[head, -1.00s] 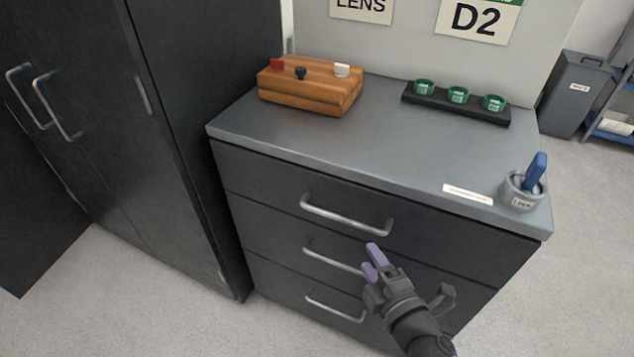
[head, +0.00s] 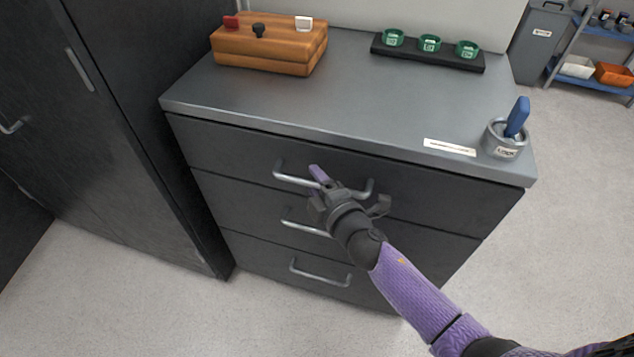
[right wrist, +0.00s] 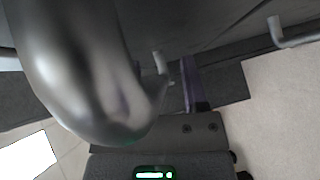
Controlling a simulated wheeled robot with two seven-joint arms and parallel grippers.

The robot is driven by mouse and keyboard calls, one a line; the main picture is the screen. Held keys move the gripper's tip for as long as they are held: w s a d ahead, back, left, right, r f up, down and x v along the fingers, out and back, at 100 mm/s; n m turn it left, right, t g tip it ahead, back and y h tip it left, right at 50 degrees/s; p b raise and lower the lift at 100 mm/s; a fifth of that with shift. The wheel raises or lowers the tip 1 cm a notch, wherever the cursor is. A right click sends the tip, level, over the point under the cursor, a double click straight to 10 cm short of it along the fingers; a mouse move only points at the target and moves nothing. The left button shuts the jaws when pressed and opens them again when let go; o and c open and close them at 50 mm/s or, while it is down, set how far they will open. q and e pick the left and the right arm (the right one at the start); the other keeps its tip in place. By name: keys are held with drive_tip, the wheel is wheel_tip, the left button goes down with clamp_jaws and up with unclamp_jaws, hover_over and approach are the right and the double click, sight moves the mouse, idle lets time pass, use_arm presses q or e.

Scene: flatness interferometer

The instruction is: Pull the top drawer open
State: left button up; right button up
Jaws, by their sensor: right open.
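The top drawer (head: 225,148) is shut, its dark front flush with the cabinet. Its silver bar handle (head: 291,179) is partly covered by my right gripper (head: 317,179). The gripper is open at the middle of the handle. One purple finger shows at the bar's upper side; the other is hidden. In the right wrist view a large metallic bar (right wrist: 80,70), apparently this handle, fills the left close to the camera, and one purple finger (right wrist: 194,85) shows beyond it. Whether the fingers touch the bar I cannot tell. My left gripper is out of view.
Two lower drawers have similar handles, the middle one (head: 300,226) and the bottom one (head: 318,276). On the cabinet top (head: 300,110) stand a wooden block (head: 265,52), a black rack (head: 428,53) with green rings, and a grey cup (head: 503,140). A dark cupboard (head: 120,150) stands left.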

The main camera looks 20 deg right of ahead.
clamp_jaws()
idle(0.4)
idle(0.9)
